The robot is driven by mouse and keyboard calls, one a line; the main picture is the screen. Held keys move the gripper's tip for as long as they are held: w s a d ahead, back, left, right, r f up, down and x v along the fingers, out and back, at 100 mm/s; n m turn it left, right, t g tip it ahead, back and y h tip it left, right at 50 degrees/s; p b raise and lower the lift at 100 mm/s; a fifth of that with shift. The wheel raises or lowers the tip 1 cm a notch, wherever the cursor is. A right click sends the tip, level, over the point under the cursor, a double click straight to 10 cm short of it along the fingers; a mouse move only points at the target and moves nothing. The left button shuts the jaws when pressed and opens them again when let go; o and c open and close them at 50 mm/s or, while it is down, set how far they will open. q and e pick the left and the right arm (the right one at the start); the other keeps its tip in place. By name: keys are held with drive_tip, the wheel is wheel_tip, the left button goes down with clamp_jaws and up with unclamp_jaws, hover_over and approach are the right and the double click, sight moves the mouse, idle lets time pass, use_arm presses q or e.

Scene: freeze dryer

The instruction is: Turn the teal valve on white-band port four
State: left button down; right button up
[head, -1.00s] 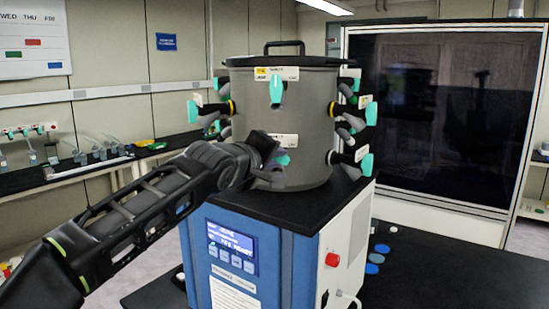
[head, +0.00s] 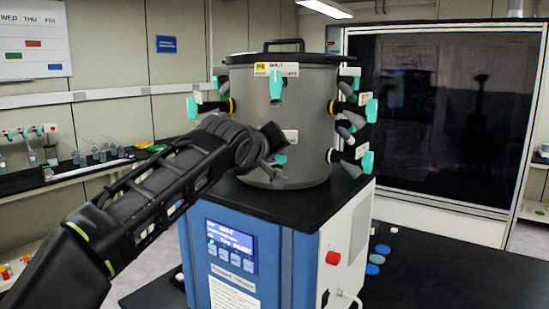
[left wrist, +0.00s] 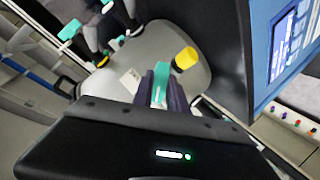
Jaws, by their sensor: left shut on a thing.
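The teal valve (left wrist: 161,82) is between the dark fingers of my left gripper (left wrist: 164,90) in the left wrist view, and the gripper is shut on it. In the head view my left gripper (head: 272,148) is at the lower front of the grey drum (head: 309,115). A small part of this teal valve (head: 281,159) shows beside the fingers, below a white label (head: 290,136). The fingers hide most of the valve and its port. The label's writing is too small to read. My right gripper is not in view.
Other teal valves stick out around the drum, with one at upper front (head: 276,84) and several on both sides. A yellow cap (left wrist: 185,59) is close to my left fingers. The blue dryer base (head: 275,270) stands below, with a red knob (head: 332,258).

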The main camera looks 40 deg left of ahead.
use_arm(q)
drive_tip(key=shift+m+g+y+b, duration=0.25)
drive_tip(key=shift+m+g+y, duration=0.4)
drive_tip(key=shift+m, duration=0.55)
drive_tip(key=shift+m+g+y+b, duration=0.25)
drive_tip(key=shift+m+g+y, duration=0.2)
drive_tip(key=shift+m+y, duration=0.55)
drive_tip(key=shift+m+h, duration=0.25)
drive_tip(key=shift+m, duration=0.05)
drive_tip(key=c, duration=1.3)
unclamp_jaws()
drive_tip(key=shift+d, duration=0.1)
drive_tip(key=b+v, duration=0.2)
drive_tip(key=v, duration=0.5)
drive_tip(key=shift+s+d+r, duration=0.15)
drive_tip(key=shift+s, duration=0.15)
